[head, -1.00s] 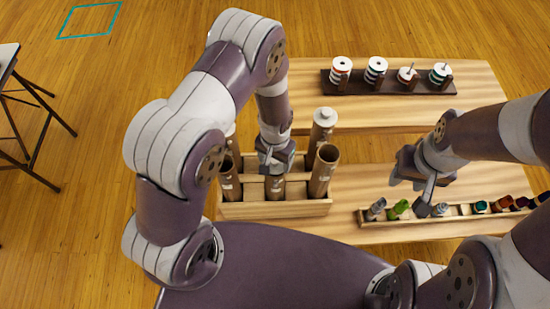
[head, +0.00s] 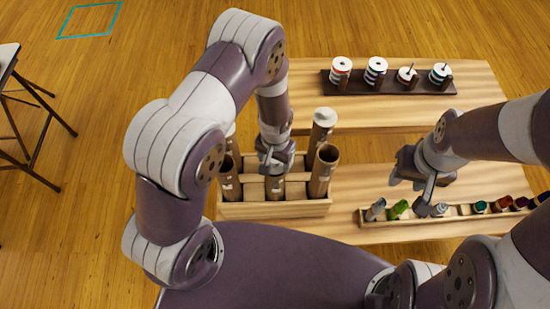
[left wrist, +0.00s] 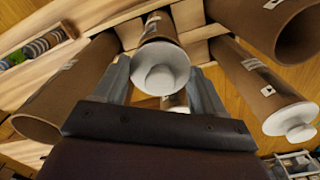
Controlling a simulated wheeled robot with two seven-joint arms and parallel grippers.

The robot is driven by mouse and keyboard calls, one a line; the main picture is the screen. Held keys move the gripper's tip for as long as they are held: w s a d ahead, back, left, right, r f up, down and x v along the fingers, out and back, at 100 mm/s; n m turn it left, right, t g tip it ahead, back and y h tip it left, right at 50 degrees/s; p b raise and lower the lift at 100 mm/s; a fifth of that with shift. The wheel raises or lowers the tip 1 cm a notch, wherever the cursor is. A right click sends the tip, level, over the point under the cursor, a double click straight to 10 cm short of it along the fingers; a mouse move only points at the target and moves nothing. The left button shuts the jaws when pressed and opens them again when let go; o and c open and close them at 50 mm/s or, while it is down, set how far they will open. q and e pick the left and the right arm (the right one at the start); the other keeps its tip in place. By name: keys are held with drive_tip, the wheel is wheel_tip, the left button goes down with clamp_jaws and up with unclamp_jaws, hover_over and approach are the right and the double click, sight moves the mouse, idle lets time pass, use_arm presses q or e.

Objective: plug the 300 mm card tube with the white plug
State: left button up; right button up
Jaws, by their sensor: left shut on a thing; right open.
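My left gripper (head: 275,168) is above the front middle of the wooden tube rack (head: 245,209), over a brown card tube (head: 275,188). In the left wrist view a white plug (left wrist: 160,70) sits between the fingers, at the mouth of the tube (left wrist: 160,27). The fingers are shut on this plug. How deep it sits in the tube is hard to tell. Tube labels are too small to read. My right gripper (head: 413,191) is open and empty near a rail of small items.
Another tube with a white plug (head: 323,117) stands at the rack's back right. An open tube (head: 322,170) stands at its front right. A dark spool holder (head: 388,86) lies on the far table. The long rail (head: 462,212) holds small coloured items. Bare tabletop (head: 370,185) lies between.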

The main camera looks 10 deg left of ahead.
use_arm(q)
drive_tip(key=shift+r+p, duration=0.55)
drive_tip(key=shift+r, duration=0.2)
idle(0.5)
drive_tip(key=o, duration=0.7)
wheel_tip(320, 180, up, 11)
drive_tip(key=p, duration=0.9)
